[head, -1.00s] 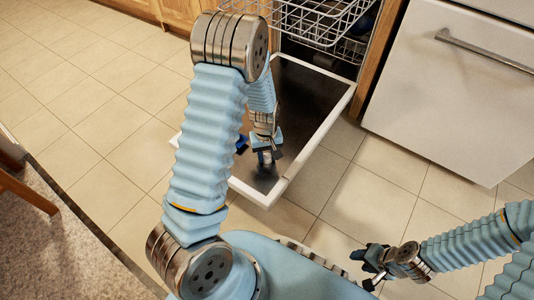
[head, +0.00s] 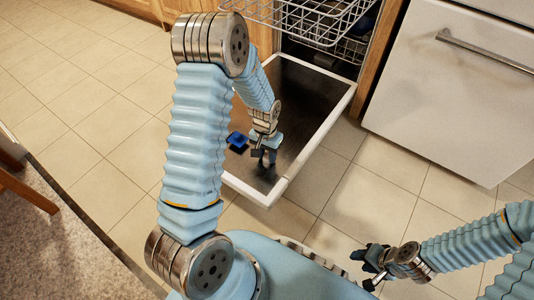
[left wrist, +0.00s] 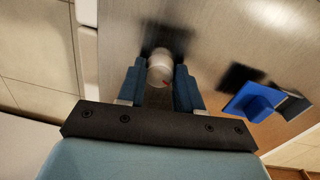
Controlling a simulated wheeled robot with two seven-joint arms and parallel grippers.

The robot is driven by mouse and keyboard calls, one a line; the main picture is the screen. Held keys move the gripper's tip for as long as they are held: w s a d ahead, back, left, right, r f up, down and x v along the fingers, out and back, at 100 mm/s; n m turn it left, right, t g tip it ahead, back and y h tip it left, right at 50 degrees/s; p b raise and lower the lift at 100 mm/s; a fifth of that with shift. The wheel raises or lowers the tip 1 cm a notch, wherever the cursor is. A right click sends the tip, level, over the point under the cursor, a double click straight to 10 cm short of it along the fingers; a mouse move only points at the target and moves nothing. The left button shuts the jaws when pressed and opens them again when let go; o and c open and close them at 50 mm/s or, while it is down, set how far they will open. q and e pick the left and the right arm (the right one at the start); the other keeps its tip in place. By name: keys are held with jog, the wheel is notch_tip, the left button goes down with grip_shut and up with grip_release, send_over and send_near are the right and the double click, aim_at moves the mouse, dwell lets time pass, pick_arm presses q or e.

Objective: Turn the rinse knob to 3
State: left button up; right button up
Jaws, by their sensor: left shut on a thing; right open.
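In the head view my left gripper (head: 264,158) is low over the door's near part and hides the knob. I cannot read any numbers around the knob. My right gripper (head: 373,265) is open and empty above the floor tiles, right of the door.
A blue part with a dark opening beside it (left wrist: 252,101) is on the door right of the knob; it also shows in the head view (head: 237,142). A white wire rack (head: 310,22) hangs above the door's far end. A white appliance (head: 450,90) stands right.

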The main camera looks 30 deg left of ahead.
aim_at(266, 155)
dwell(0.5)
pick_arm(q)
jog(key=o, duration=1)
jog(key=shift+o, duration=0.2)
notch_tip(266, 155, up, 14)
jog(key=p, duration=0.3)
jog(key=shift+w+a, duration=0.15)
jog(key=shift+a, duration=0.2)
jog(key=shift+f, duration=0.15)
